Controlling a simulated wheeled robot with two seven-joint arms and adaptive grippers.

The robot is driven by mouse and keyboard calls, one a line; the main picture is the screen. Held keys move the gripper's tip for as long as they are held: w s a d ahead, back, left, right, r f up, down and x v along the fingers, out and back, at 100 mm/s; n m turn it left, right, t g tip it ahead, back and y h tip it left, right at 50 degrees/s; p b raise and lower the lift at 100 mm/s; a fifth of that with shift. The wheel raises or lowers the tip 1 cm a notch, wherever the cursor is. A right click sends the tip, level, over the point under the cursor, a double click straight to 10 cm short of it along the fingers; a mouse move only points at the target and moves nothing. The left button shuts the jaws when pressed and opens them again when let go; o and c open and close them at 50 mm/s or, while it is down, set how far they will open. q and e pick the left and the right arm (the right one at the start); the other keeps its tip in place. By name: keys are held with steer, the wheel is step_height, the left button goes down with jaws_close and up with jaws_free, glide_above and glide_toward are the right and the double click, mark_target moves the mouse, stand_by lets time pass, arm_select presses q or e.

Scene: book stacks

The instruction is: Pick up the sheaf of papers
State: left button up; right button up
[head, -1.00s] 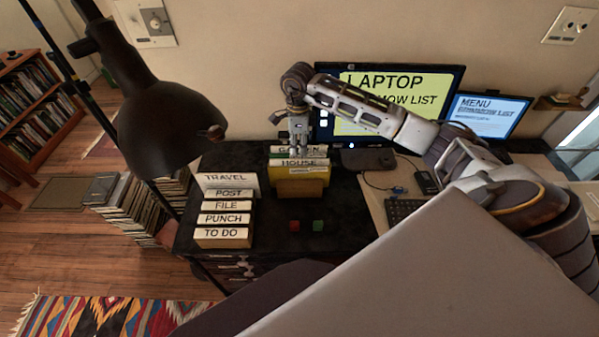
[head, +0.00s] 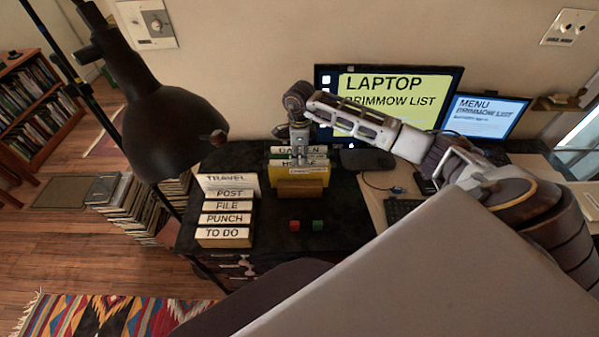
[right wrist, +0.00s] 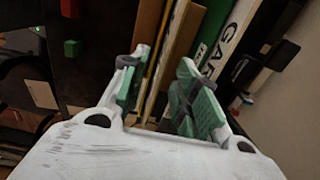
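An upright row of labelled files stands on the black desk top: a green-and-white one marked GARDEN (head: 315,150), one whose label starts with H (head: 286,162), and a yellow one (head: 279,175) at the front. I cannot single out the sheaf of papers for sure. My right gripper (head: 299,150) reaches down over this row. In the right wrist view, its two green-padded fingers (right wrist: 163,95) are spread, with thin yellow and brown file edges (right wrist: 158,75) between and beyond them. Whether the fingers touch anything is unclear. My left gripper is not in view.
Boxes labelled TRAVEL, POST, FILE, PUNCH and TO DO (head: 223,232) stand left of the row. A red cube (head: 295,226) and a green cube (head: 318,226) lie in front. A monitor (head: 390,100) stands behind right. A black lamp (head: 175,130) hangs at the left.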

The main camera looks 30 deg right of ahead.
steer(key=shift+f, duration=1.25)
steer(key=shift+f, duration=0.25)
stand_by(0.5)
jaws_close()
